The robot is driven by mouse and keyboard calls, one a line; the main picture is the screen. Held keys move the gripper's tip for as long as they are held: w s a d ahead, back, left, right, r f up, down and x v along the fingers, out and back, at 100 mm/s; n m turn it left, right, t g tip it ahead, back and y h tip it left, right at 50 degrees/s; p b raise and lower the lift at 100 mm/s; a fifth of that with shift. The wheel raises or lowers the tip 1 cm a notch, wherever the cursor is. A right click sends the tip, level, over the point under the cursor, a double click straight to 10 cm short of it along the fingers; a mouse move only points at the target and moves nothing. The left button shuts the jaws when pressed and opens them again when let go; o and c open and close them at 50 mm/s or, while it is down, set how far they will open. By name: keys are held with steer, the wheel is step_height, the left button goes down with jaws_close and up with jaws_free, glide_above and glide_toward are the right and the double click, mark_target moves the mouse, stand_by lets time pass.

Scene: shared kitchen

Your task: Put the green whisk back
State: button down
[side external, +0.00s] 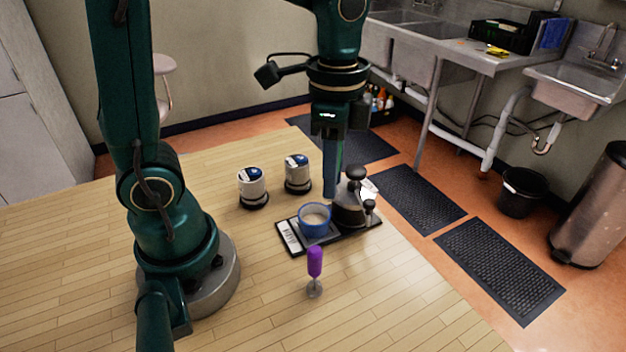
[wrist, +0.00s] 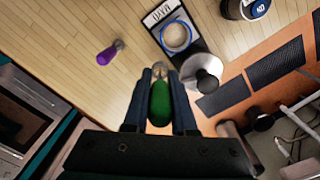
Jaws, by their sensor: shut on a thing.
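My gripper (side external: 331,192) is above the far side of the dark tray (side external: 283,239), between a blue cup (side external: 302,222) and a metal pot with a dark lid (side external: 349,208). In the wrist view, my gripper (wrist: 160,74) is shut on the green whisk (wrist: 160,103). Its green handle lies between the fingers, and its head is at the fingertips, hard to make out. In the side view the whisk is mostly hidden by the fingers.
Two canisters with blue tops (side external: 252,188) (side external: 298,174) stand behind the tray. The cup holds something pale. The table (side external: 400,300) is bare around the purple whisk and at the front right. Sinks, floor mats and bins lie beyond the table's edge.

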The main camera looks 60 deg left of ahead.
steer(key=d+f, duration=0.2)
steer(key=d, duration=0.2)
steer(key=s+d+f, duration=0.1)
steer(key=d+f, duration=0.1)
steer(key=d, duration=0.2)
steer(key=d+f, duration=0.3)
steer(key=d, duration=0.1)
steer(key=shift+s, duration=0.4)
steer(key=shift+f, duration=1.95)
steer(key=shift+f, duration=0.15)
steer(key=c, duration=0.7)
jaws_free()
